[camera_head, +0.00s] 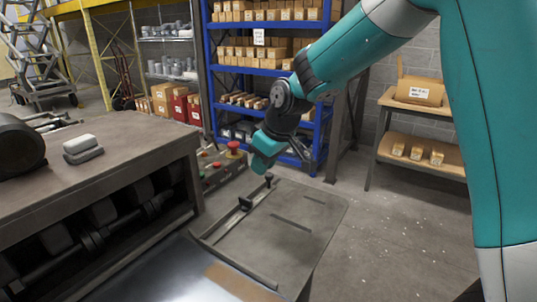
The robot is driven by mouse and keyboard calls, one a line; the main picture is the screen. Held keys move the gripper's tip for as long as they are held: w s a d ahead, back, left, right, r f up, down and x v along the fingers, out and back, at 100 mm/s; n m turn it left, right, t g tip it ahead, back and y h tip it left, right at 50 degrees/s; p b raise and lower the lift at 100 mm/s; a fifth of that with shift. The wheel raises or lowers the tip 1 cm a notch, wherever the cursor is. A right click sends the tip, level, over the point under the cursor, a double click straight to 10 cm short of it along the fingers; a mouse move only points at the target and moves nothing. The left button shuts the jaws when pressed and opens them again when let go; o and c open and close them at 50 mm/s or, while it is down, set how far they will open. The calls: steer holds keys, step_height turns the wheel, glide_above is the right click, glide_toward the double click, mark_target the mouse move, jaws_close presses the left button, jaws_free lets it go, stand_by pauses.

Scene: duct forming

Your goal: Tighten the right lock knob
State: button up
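A small dark lock knob (268,179) stands upright near the far left edge of the grey metal table plate (302,207). A second dark knob (245,203) on a small block sits nearer to me along the same edge. I cannot tell for sure which of them is the right lock knob. My arm reaches in from the upper right, and its teal wrist end hangs just above the farther knob. My gripper (306,153) appears as dark, thin parts to the right of that wrist end. It is small and partly hidden, so its opening and any contact are unclear.
A control panel with a red button (234,148) stands behind the plate. A dark workbench (95,165) with rollers fills the left. A shiny metal sheet (185,278) lies in front. Blue shelving (210,75) and a wooden-topped rack (425,107) stand behind.

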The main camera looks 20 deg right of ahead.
steer(key=v, duration=0.3)
steer(key=shift+s+r, duration=0.1)
steer(key=shift+r, duration=0.2)
steer(key=s+a+g, duration=0.2)
steer(key=s+a, duration=0.2)
steer(key=s, duration=1)
steer(key=s+a+r+g+y, duration=0.1)
steer(key=s+a, duration=0.3)
steer(key=s, duration=1)
steer(key=shift+s+g+y, duration=0.15)
steer(key=shift+g+y, duration=0.15)
steer(key=shift+g, duration=0.1)
steer(key=shift+a+n, duration=0.1)
steer(key=shift+n, duration=0.2)
